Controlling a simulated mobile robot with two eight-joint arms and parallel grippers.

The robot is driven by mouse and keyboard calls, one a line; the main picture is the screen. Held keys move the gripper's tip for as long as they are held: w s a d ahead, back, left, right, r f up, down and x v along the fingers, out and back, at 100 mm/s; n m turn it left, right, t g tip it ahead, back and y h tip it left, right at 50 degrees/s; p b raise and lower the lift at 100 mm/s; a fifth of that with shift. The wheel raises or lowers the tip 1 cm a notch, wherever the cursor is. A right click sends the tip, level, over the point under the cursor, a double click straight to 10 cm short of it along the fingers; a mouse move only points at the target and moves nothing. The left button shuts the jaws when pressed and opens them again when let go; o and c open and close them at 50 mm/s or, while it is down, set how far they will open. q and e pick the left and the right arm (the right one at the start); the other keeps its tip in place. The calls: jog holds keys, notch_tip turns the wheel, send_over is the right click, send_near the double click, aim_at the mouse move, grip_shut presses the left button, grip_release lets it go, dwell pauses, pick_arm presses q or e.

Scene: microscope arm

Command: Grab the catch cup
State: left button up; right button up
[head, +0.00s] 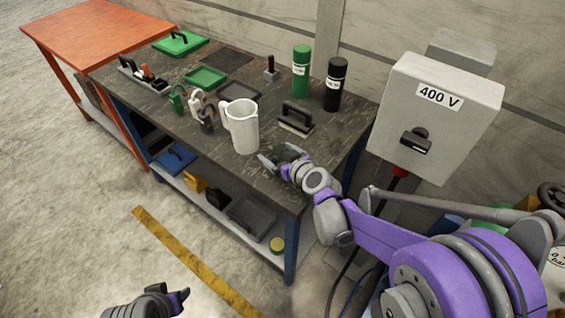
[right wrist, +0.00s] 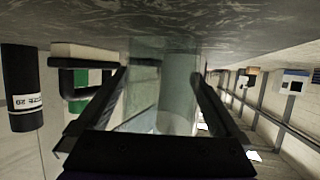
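A white pitcher-like cup (head: 243,128) with a handle on its left side stands upright near the front edge of the dark workbench (head: 170,92). It is the only large cup I see. My right gripper (head: 270,160) is low over the bench just right of the cup, its fingers pointing toward it. In the right wrist view, which is upside down, the two dark fingers (right wrist: 160,80) are spread apart. A pale, glassy cup shape (right wrist: 178,95) shows between them; contact cannot be told. My left gripper (head: 172,295) is at the bottom of the head view, away from the bench.
A black brush-like block (head: 296,118), a green canister (head: 301,72) and a black canister (head: 336,84) stand behind the right gripper. Padlocks (head: 195,104) stand left of the cup. A grey 400 V box (head: 435,115) is at the right. An orange table (head: 90,32) stands far left.

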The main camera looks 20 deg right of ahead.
jog(key=c, duration=1.2)
